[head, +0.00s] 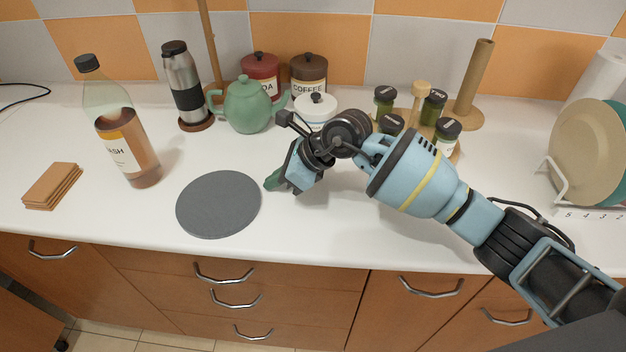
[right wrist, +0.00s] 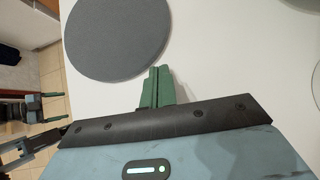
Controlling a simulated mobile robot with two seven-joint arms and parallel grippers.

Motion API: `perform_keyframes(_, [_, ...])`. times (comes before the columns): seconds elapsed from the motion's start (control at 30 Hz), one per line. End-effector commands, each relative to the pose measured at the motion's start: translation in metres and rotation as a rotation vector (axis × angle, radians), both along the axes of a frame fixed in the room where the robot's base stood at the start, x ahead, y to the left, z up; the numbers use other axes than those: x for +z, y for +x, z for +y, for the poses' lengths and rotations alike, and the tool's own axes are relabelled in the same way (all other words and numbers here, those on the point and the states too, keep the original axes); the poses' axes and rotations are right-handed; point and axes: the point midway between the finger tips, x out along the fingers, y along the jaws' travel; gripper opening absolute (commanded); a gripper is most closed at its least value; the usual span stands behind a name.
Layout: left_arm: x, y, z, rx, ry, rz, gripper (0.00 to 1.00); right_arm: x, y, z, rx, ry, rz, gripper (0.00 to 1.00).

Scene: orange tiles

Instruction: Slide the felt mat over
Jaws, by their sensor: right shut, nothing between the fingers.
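The felt mat (head: 219,204) is a round, dark grey disc lying flat on the white counter, left of the middle in the head view. It also shows at the top left of the right wrist view (right wrist: 117,36). My right gripper (head: 271,184) is just right of the mat, its green fingers pointing at the mat's right edge. The fingers are closed together and empty in the right wrist view (right wrist: 157,86). A small gap seems to separate the fingertips from the mat.
A green teapot (head: 247,106), a steel flask (head: 184,84), canisters and spice jars line the back. A plate rack (head: 556,178) stands at right. The counter's front edge runs close below the mat.

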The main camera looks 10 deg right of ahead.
Motion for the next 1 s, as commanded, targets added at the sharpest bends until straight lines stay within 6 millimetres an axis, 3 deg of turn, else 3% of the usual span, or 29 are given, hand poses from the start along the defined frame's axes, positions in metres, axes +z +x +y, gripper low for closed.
perform_keyframes(0.13, [0.003, 0.002, 0.0, -0.001, 0.0, -0.004, 0.85, 0.004, 0.001, -0.021, -0.002, 0.0, -0.004, 0.0])
perform_keyframes(0.5, [0.0, 0.001, 0.001, 0.0, 0.001, -0.001, 0.85, 0.056, -0.019, -0.067, 0.0, -0.001, -0.004, 0.0])
perform_keyframes(0.87, [0.0, 0.006, 0.0, 0.0, 0.001, -0.01, 0.85, 0.073, -0.025, -0.082, 0.001, 0.002, -0.001, 0.0])
perform_keyframes(1.0, [0.001, 0.006, 0.0, 0.0, 0.0, -0.012, 0.69, 0.073, -0.025, -0.082, 0.001, 0.002, -0.001, 0.0])
